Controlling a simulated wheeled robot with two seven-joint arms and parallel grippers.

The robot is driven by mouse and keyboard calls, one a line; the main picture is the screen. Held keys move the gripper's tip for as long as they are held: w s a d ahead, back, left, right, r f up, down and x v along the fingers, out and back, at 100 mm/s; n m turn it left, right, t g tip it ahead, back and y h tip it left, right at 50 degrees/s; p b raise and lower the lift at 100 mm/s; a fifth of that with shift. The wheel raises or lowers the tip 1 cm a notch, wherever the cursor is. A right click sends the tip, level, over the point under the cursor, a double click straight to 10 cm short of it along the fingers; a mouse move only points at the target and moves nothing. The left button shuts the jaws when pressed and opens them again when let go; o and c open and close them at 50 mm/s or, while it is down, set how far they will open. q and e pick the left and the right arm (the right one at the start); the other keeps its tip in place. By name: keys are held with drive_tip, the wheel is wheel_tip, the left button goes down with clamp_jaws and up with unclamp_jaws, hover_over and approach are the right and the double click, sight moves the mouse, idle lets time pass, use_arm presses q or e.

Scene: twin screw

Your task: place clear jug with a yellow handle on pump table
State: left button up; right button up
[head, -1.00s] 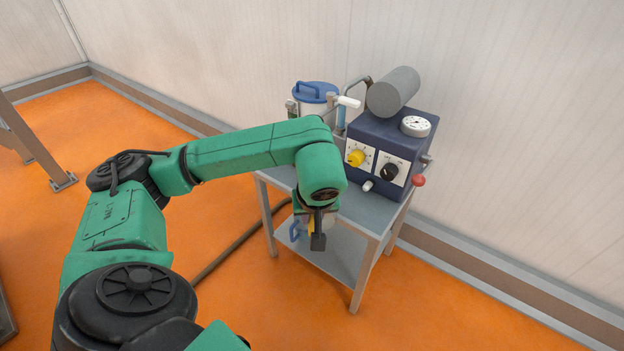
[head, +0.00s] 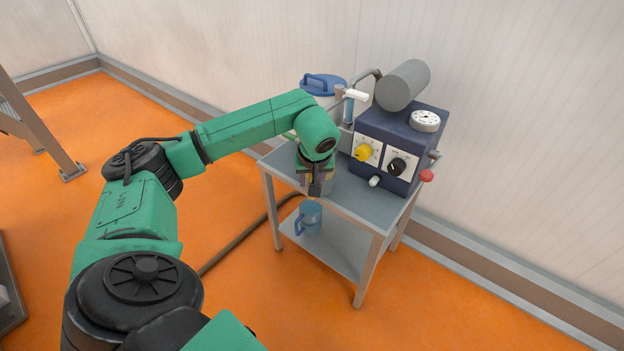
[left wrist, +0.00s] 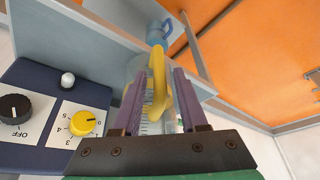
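The clear jug with a yellow handle is at the front left part of the pump table's grey top (head: 358,203), mostly hidden by my left gripper (head: 317,187) in the head view. In the left wrist view, its yellow handle (left wrist: 158,85) lies between my two purple fingers (left wrist: 158,100), with gaps on both sides. The jug's clear marked wall (left wrist: 150,126) shows behind the handle. The jug appears to stand on the top near its edge; its base is hidden. My left gripper is open around the handle. My right gripper is out of view.
A dark blue pump unit (head: 385,150) with a yellow knob (head: 362,152) and grey cylinder (head: 403,85) stands on the table's back right. A blue-lidded vessel (head: 323,86) is behind my arm. A blue jug (head: 309,217) stands on the lower shelf.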

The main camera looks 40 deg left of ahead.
use_arm(q)
drive_tip(key=shift+r, duration=0.15)
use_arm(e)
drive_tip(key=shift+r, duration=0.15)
use_arm(q)
drive_tip(key=p+v, duration=0.2)
drive_tip(key=v, duration=1)
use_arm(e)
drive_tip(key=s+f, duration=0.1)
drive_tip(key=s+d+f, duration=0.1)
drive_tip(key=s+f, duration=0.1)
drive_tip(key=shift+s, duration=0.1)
